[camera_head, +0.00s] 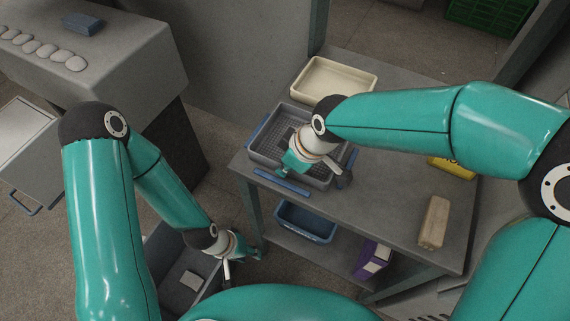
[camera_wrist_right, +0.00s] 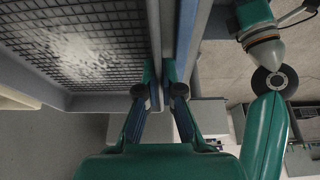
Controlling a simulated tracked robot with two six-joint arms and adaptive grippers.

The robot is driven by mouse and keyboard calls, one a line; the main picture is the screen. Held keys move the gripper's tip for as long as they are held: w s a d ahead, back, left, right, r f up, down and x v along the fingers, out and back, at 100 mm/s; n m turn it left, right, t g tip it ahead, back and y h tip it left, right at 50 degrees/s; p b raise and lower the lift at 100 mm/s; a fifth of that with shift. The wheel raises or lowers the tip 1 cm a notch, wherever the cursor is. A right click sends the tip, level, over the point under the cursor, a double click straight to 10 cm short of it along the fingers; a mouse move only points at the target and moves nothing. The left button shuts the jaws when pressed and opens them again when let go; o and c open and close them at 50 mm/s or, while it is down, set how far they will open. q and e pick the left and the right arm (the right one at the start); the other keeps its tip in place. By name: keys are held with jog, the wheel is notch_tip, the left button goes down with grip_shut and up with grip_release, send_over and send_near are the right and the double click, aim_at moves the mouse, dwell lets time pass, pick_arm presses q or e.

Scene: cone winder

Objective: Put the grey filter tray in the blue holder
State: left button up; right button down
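The grey filter tray (camera_head: 262,150) has a mesh floor and sits on the table among blue rails of the blue holder (camera_head: 282,182). Blue shows along its left and front sides. I cannot tell whether it is fully seated. My right gripper (camera_head: 298,168) is at the tray's front right part. In the right wrist view, its fingertips (camera_wrist_right: 164,82) are on both sides of the tray's grey wall (camera_wrist_right: 160,30), with the mesh to the left. My left gripper (camera_head: 246,252) hangs low by the table's front left leg; its fingers are too small to read.
A cream tray (camera_head: 334,78) stands behind the filter tray. A tan block (camera_head: 433,222) and a yellow item (camera_head: 452,168) are to the right. A blue bin (camera_head: 305,222) and a purple box (camera_head: 371,258) are on the lower shelf. A grey bin (camera_head: 165,245) is beside my left gripper.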

jog(key=c, duration=1.3)
grip_release()
jog(key=v, duration=1.1)
jog(key=shift+p, duration=0.3)
jog(key=shift+s+d+r, duration=0.15)
jog(key=shift+d+r, duration=0.1)
jog(key=shift+r, duration=0.25)
